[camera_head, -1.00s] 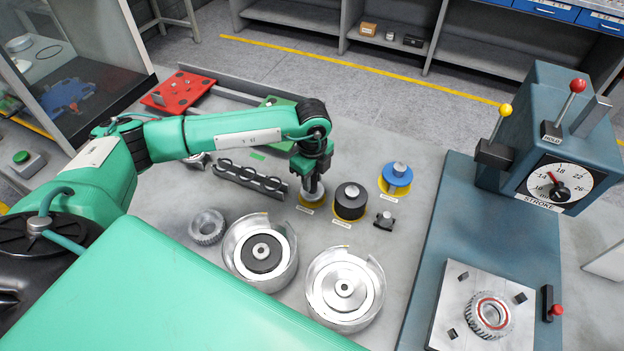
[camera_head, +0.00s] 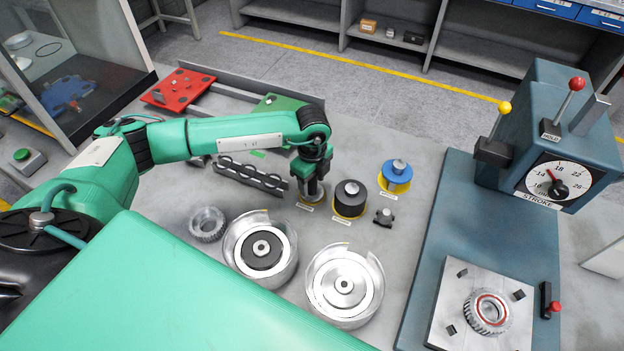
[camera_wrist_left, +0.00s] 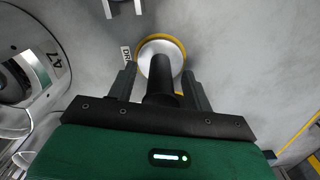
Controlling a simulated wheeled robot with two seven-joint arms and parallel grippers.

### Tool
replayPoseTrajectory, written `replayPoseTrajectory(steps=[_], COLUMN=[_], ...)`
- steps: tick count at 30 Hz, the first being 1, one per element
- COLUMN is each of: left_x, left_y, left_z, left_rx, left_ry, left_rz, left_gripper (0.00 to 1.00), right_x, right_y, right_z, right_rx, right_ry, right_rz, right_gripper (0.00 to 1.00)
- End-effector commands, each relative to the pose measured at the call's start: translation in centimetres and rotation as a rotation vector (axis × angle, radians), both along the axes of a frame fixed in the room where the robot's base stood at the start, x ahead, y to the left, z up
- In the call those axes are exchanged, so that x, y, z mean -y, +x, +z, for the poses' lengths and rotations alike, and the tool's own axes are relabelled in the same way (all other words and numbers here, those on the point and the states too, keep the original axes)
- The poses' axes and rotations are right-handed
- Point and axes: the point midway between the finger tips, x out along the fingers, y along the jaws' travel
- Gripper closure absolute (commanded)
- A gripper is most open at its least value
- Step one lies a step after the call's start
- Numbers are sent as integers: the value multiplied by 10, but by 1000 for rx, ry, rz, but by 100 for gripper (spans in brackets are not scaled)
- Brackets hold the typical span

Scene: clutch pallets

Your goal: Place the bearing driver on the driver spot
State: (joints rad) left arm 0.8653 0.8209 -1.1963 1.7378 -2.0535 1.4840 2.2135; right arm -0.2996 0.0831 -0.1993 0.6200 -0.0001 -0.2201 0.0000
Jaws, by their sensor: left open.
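The bearing driver (camera_wrist_left: 161,66), with a light metal base and a dark upright handle, stands on the round yellow driver spot (camera_wrist_left: 146,44), beside a label partly readable as "DRI". In the head view the driver (camera_head: 311,196) is mostly hidden under my left gripper (camera_head: 309,181). In the left wrist view my left gripper (camera_wrist_left: 162,82) is open, with one finger on each side of the handle. I cannot tell whether the fingers touch it. My right gripper is not in view.
Right of the driver stand a black cylinder (camera_head: 350,199) and a blue piece (camera_head: 397,173) on yellow spots. A small dark block (camera_head: 384,217) lies nearby. Two round metal housings (camera_head: 260,250) (camera_head: 345,285) sit in front. A blue press (camera_head: 548,140) stands at the right.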

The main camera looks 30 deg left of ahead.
Motion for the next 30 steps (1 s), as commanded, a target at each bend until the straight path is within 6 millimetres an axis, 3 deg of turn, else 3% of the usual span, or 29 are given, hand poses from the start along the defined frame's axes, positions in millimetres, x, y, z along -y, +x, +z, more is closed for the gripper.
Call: replayPoseTrajectory(steps=[5, 18, 24, 30], left_x=[0, 0, 0, 0], left_y=[1, 1, 0, 0], left_z=[17, 104, 121, 123], left_rx=[5, 4, 1, 0], left_ry=[-1, -1, 0, 0], left_rz=[-2, -1, 0, 0], left_gripper=[49, 49, 49, 49], right_x=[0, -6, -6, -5], right_y=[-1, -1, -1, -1], right_z=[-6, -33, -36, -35], right_rx=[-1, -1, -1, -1], right_ry=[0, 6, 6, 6], right_rz=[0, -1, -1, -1], right_gripper=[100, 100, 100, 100])
